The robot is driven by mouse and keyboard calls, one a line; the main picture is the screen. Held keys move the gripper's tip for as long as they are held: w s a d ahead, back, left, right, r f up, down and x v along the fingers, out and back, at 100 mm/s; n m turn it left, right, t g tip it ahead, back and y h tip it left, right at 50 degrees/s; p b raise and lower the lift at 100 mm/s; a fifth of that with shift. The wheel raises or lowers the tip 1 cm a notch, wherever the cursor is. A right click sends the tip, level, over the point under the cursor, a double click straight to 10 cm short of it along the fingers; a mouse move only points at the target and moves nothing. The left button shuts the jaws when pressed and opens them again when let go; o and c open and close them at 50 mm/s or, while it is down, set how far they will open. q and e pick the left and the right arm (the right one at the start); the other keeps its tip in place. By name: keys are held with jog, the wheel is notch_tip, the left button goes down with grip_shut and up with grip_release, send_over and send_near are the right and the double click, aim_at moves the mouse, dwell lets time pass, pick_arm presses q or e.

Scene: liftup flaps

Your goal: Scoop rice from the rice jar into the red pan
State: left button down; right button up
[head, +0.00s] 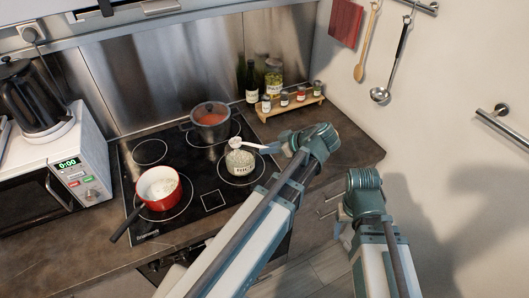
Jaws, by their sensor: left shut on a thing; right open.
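The red pan (147,195) sits on the front left of the black cooktop, its dark handle pointing to the lower left. Its inside is pale, with some whitish contents. The glass rice jar (240,163) stands on the right side of the cooktop, with pale grains in it. My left gripper (268,148) is shut on a whitish scoop (207,140), just above and to the right of the jar.
A dark pot (210,120) with reddish contents stands at the back of the cooktop (212,201). A bottle (252,82), a jar (273,78) and a wooden spice rack (290,106) stand at the back right. A white microwave (92,155) with a kettle is at left.

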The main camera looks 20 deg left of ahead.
pick_arm(q)
jog(key=shift+s+d+f+t+y+b, duration=0.15)
jog(key=shift+d+y+b, duration=0.25)
jog(key=shift+b, duration=0.35)
jog(key=shift+w+d+f+t+y+b, duration=0.15)
jog(key=shift+d+y+b, duration=0.1)
jog(key=shift+y+b, duration=0.4)
jog(key=shift+s+d+f+y+b, duration=0.15)
jog(key=shift+d+y+b, duration=0.2)
jog(key=shift+b, duration=0.45)
jog(key=shift+d+b, duration=0.15)
jog(key=shift+b, duration=0.3)
jog(key=shift+d+r+y+p, duration=0.1)
jog(key=shift+r+y+p, duration=0.2)
jog(key=shift+r+p, duration=0.6)
jog(key=shift+s+d+r+p, duration=0.1)
jog(key=shift+d+r+p, duration=0.1)
jog(key=shift+r+p, duration=0.35)
jog(key=shift+s+d+r+p, duration=0.1)
jog(key=shift+d+r+p, duration=0.2)
jog(key=shift+r, duration=0.35)
jog(key=shift+a, duration=0.1)
